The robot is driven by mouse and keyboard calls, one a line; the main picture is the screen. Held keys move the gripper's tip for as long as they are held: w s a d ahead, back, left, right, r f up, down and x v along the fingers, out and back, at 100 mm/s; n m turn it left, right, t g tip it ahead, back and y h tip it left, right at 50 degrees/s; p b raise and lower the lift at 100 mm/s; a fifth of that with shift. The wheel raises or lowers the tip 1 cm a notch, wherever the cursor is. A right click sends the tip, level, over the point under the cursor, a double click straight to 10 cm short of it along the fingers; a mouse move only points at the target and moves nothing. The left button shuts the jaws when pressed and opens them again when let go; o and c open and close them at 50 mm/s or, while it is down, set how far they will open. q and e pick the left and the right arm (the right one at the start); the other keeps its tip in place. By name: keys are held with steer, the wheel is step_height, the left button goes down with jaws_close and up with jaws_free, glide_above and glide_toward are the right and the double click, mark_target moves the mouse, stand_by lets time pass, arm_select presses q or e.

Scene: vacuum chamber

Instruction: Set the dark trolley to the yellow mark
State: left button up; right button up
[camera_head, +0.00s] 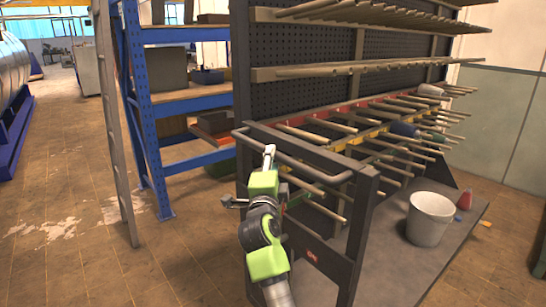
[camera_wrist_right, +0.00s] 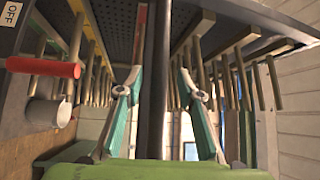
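The dark trolley (camera_head: 365,215) stands right of centre in the head view, with a dark handle frame at its near end, rows of pegs and a flat base. My right gripper (camera_head: 268,160) is at the handle end, over the handle bar (camera_head: 310,165). In the right wrist view the fingers of the gripper (camera_wrist_right: 158,88) are spread, with a dark bar (camera_wrist_right: 156,60) running between them and gaps visible on both sides. I cannot tell how deep the bar sits between the fingers. My left gripper is out of view. No yellow floor mark is identifiable.
A white bucket (camera_head: 429,219) and a red cone-like object (camera_head: 464,200) are on the trolley's base. A blue shelf rack (camera_head: 150,140) stands behind, left of the trolley, with a ladder (camera_head: 116,130) beside it. Open floor (camera_head: 80,240) lies at the left.

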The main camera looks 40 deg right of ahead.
steer(key=v, duration=0.8)
steer(key=shift+s+a, duration=0.25)
steer(key=shift+s, duration=0.05)
